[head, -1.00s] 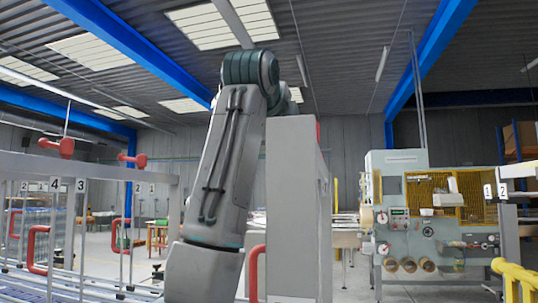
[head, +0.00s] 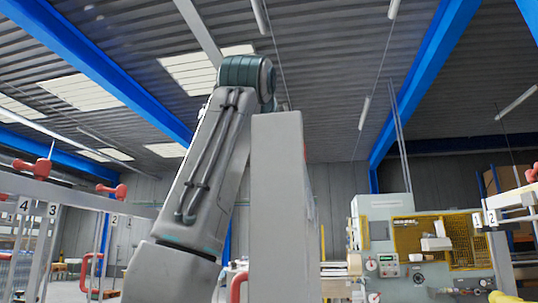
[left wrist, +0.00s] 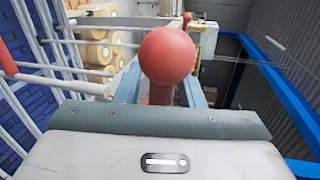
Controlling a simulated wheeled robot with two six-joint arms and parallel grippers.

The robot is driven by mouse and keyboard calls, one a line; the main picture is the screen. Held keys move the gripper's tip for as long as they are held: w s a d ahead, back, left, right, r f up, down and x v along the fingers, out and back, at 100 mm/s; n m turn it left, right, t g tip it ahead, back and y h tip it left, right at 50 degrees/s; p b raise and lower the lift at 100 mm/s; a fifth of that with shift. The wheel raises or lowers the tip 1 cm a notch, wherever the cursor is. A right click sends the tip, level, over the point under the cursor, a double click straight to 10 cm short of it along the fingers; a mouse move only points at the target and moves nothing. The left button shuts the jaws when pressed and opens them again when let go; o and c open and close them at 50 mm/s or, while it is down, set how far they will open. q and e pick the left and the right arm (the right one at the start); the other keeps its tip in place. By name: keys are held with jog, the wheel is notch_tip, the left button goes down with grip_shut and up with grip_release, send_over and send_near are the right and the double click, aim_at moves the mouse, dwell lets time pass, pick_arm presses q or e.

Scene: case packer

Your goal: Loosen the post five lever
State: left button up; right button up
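In the left wrist view a red ball knob (left wrist: 167,54) on a red stem stands close beyond my left gripper's body (left wrist: 160,145). In the head view red levers (head: 35,168) (head: 112,190) sit on the rail at the left, near number plates 4, 3 and 2. A large grey arm link, mine, fills the middle. Neither gripper shows there.
A tall grey post (head: 280,205) stands right beside the arm link. A packing machine (head: 388,235) with yellow guarding is at the right. In the left wrist view white rods (left wrist: 55,70) run along the left, with tan rolls (left wrist: 97,52) behind them.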

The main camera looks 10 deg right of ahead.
pick_arm(q)
jog(key=shift+s, duration=0.1)
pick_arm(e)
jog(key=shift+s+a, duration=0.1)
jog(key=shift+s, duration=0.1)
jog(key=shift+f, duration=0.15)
